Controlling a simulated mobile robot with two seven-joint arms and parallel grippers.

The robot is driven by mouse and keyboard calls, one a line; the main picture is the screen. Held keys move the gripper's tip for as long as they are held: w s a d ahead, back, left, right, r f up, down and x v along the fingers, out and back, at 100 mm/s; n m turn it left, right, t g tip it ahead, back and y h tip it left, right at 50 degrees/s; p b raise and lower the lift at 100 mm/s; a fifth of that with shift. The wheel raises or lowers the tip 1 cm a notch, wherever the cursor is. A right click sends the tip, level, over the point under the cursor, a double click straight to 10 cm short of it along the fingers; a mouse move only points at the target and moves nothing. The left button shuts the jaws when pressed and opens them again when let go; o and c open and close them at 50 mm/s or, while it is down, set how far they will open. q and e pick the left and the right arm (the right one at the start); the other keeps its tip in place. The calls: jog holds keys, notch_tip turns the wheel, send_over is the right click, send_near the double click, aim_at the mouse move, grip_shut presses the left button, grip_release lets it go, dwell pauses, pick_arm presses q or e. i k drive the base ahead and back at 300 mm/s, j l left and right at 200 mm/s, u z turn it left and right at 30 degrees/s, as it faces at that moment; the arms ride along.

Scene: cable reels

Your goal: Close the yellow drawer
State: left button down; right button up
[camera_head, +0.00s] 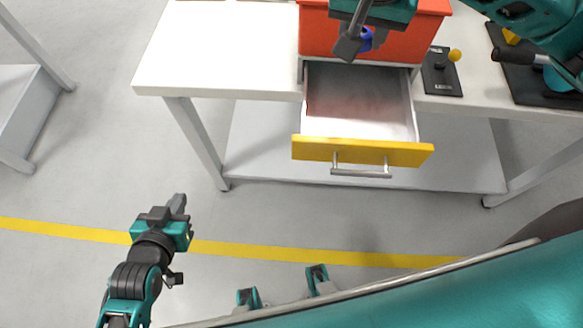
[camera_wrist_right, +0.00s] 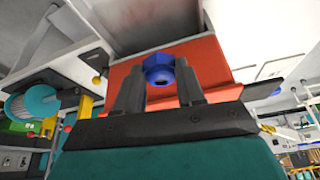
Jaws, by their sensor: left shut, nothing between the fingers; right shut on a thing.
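The yellow drawer (camera_head: 320,149) is pulled out below the white table, with its grey bar handle (camera_head: 360,172) facing me. Its light inside is visible and looks empty, with a reddish reflection. My left gripper (camera_head: 178,204) is shut and empty, over the floor to the left of the drawer and apart from it. My right gripper (camera_head: 355,42) is above the orange-red box behind the drawer. It is shut on a blue hexagonal piece (camera_wrist_right: 160,69), also visible in the head view (camera_head: 366,40).
The orange-red box (camera_head: 318,35) stands on the white table (camera_head: 220,50). A black plate with a yellow-knobbed lever (camera_head: 441,75) and a larger black fixture (camera_head: 520,80) are to its right. A yellow line (camera_head: 60,229) crosses the floor. The floor in front of the drawer is clear.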

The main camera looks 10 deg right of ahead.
aim_at(362, 114)
jog(key=u, duration=0.55)
jog(key=l+u, duration=0.15)
jog(key=u, duration=0.15)
jog(key=k+l+u, duration=0.15)
jog(key=u, duration=0.2)
jog(key=k+l, duration=0.3)
jog(key=l, duration=0.15)
jog(key=k+l, duration=0.25)
jog(key=l, duration=0.2)
